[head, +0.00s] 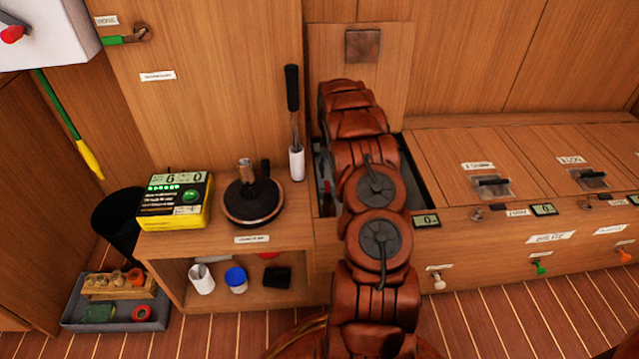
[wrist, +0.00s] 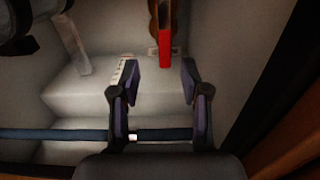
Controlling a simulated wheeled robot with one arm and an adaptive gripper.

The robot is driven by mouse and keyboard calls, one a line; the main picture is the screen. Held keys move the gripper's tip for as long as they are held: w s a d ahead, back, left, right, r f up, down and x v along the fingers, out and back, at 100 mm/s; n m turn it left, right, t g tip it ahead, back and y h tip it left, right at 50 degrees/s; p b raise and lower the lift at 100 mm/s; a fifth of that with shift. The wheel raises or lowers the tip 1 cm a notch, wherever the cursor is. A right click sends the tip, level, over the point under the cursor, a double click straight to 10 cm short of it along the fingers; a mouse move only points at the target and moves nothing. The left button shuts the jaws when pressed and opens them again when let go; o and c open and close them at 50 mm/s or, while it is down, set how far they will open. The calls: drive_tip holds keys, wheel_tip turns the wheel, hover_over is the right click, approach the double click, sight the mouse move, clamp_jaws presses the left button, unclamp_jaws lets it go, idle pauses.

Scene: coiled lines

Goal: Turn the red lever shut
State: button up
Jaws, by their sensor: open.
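The red lever (wrist: 165,46) shows in the wrist view at the top middle, pointing down from a brass-coloured fitting (wrist: 164,12) that the frame cuts off. My gripper (wrist: 161,75) is open and empty, and its two fingers stand apart below the lever's lower end. In the picture the lever lies between the lines of the fingers, nearer the right one; I cannot tell the gap in depth. In the head view my arm reaches down into an open locker (head: 408,165) in the bench, and my gripper is hidden there.
In the wrist view a dark blue hose (wrist: 60,134) crosses the pale locker floor under the fingers. A grey strut (wrist: 72,45) stands at the left. In the head view a black-handled pump lever (head: 292,88) rises left of the opening, and closed hatches (head: 480,155) lie right.

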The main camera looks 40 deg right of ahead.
sight(328, 190)
drive_tip(key=shift+w+a+f+b, duration=0.15)
drive_tip(key=shift+f+b, duration=0.55)
drive_tip(key=shift+f, duration=1.25)
drive_tip(key=shift+w+a+f+b, duration=0.15)
drive_tip(key=shift+f+b, duration=0.55)
drive_tip(key=shift+f, duration=1.25)
drive_tip(key=shift+c, duration=0.2)
clamp_jaws()
